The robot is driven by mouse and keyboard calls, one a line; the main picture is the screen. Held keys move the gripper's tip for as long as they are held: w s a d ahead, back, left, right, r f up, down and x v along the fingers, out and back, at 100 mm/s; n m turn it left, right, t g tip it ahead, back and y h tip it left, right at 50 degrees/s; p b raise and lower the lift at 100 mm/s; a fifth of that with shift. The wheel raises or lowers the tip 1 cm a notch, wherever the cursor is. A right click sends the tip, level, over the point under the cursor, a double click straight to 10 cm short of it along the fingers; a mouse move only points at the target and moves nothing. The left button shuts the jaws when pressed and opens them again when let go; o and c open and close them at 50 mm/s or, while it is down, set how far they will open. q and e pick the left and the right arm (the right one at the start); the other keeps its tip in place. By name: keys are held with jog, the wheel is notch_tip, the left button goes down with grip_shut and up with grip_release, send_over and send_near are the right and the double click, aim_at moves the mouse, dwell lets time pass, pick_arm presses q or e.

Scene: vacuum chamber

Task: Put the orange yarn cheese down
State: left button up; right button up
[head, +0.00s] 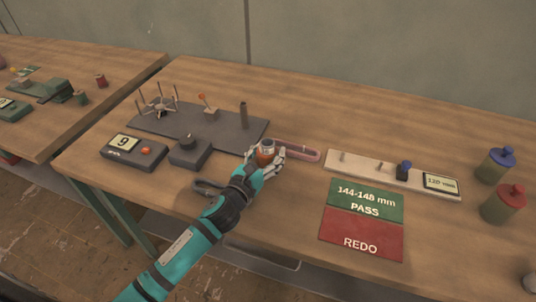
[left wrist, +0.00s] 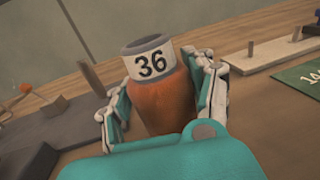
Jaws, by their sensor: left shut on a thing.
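The orange yarn cheese (head: 264,155) is an orange, rounded body with a pale top band. In the left wrist view the cheese (left wrist: 163,106) stands nearly upright, and its band reads 36. My left gripper (head: 267,160) is shut on it, with fingers on both sides. It is over the wooden table (head: 290,247), in front of the dark base plate's right end. The fingers hide its lower part, so I cannot tell whether it touches the table. My right gripper is not in view.
A grey plate (head: 232,128) with a post, a meter reading 9 (head: 133,149) and a dark block (head: 190,152) lie left. A pink loop (head: 301,152), pale gauge board (head: 385,175) and green-red PASS/REDO mat (head: 362,235) lie right. Blue-lidded (head: 495,167) and red-lidded jars (head: 503,207) stand far right.

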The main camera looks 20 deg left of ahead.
pick_arm(q)
jog(key=shift+f, duration=0.2)
jog(key=o, duration=1.3)
jog(key=shift+c, duration=0.2)
jog(key=shift+r, duration=0.2)
jog(key=s, duration=0.3)
jog(key=s+a+b, duration=0.1)
jog(key=s, duration=0.3)
jog(key=s+a, duration=0.1)
jog(key=s, duration=0.2)
jog(key=shift+s+a+f, duration=0.1)
jog(key=shift+s+f, duration=0.1)
jog(key=shift+s+a+r+b, duration=0.15)
jog(key=shift+s+b, duration=0.15)
jog(key=shift+s, duration=0.4)
